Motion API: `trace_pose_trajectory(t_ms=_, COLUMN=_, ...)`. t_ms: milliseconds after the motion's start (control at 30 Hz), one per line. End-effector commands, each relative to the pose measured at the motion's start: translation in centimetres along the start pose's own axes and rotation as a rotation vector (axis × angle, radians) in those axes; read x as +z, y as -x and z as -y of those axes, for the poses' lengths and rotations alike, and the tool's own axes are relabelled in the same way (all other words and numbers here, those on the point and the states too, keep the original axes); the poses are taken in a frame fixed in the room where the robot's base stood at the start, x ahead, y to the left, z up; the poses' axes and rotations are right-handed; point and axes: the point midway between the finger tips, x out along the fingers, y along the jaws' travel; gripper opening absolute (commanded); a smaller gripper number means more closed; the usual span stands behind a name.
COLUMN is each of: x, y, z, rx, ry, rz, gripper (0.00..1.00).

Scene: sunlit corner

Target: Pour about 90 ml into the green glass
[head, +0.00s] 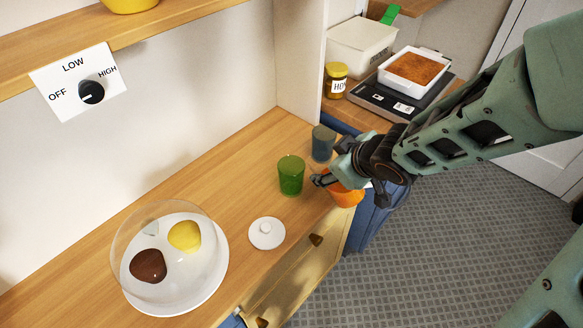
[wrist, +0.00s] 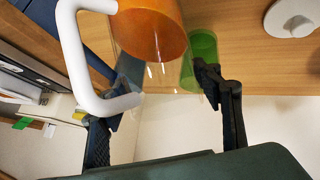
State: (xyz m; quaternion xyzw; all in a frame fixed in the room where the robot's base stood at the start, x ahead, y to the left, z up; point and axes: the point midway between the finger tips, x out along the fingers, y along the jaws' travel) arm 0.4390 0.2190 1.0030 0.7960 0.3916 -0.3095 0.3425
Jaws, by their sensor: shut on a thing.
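The green glass (head: 291,175) stands upright on the wooden counter; its contents cannot be made out. It also shows in the wrist view (wrist: 203,50), just behind my right finger. My gripper (head: 324,180) is right of the green glass and shut on a clear jug (head: 345,194) with orange contents. In the wrist view the jug (wrist: 155,30) sits between my two fingers, with its white handle (wrist: 72,50) at the left. The jug's rim and exact tilt are hard to tell. No stream of liquid is visible.
A blue-grey glass (head: 323,143) stands close behind my gripper. A white round lid (head: 266,233) lies in front of the green glass. A clear dome covers a plate (head: 205,294) at left. A honey jar (head: 336,80) and a scale (head: 385,98) with a baking dish stand at back right.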

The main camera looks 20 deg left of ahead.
Motion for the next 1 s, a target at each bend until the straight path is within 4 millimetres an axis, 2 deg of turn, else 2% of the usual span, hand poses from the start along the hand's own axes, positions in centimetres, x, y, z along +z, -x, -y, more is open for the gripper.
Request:
trace_pose_trajectory(t_ms=67, x=-0.5, y=-0.6, z=0.3, rx=0.012, ry=0.028, rz=0.034, gripper=0.01)
trace_pose_trajectory(t_ms=300, x=-1.9, y=0.0, z=0.3, rx=0.045, ry=0.102, rz=0.165, gripper=0.01)
trace_pose_trajectory(t_ms=1000, x=-2.6, y=0.6, z=0.3, rx=0.074, ry=0.189, rz=0.325, gripper=0.01)
